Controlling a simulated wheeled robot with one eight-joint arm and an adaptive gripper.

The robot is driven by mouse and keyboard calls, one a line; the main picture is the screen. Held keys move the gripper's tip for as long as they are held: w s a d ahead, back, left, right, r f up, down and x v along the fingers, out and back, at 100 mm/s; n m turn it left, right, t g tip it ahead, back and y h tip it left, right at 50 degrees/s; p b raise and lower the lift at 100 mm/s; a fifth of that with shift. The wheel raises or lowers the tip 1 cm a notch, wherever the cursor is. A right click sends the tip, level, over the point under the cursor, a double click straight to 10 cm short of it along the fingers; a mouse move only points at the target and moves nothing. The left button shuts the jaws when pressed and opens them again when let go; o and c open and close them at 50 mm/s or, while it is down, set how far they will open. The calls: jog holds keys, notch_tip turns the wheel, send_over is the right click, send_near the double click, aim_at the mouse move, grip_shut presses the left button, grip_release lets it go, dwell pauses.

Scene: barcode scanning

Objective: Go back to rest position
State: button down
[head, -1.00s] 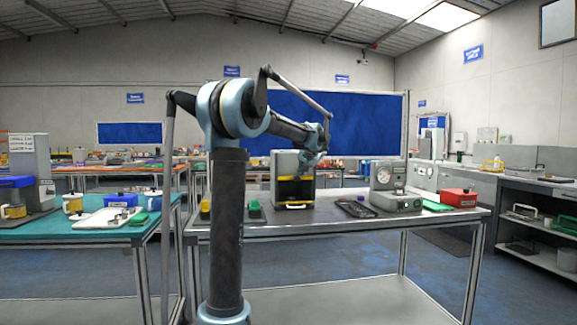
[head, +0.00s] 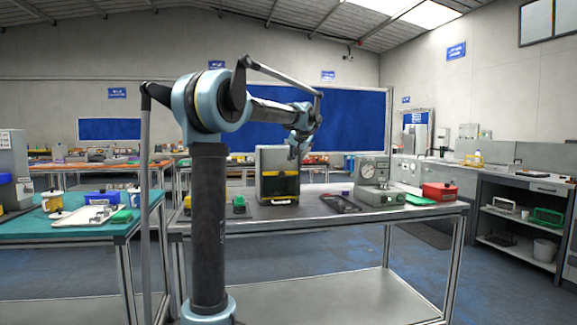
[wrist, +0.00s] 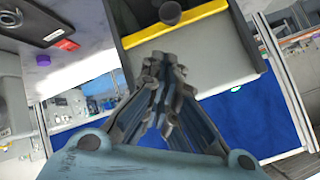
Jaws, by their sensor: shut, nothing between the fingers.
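My gripper (head: 297,150) hangs in the air at the end of my raised arm, by the upper right of a grey boxy machine (head: 271,158). In the wrist view the fingers of my gripper (wrist: 160,65) are together and hold nothing. The machine with its yellow bar (wrist: 180,28) fills the wrist picture ahead of the fingertips. The gap between gripper and machine is hard to judge.
The workbench (head: 330,220) also carries a black tray (head: 339,203), a small purple item (head: 345,192), a gauge device (head: 378,180) and a red box (head: 440,191). A teal table (head: 95,228) stands at left. A shelf unit (head: 520,215) stands at right.

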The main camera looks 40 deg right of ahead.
jog(key=v, duration=0.6)
jog(key=shift+s+r, duration=0.2)
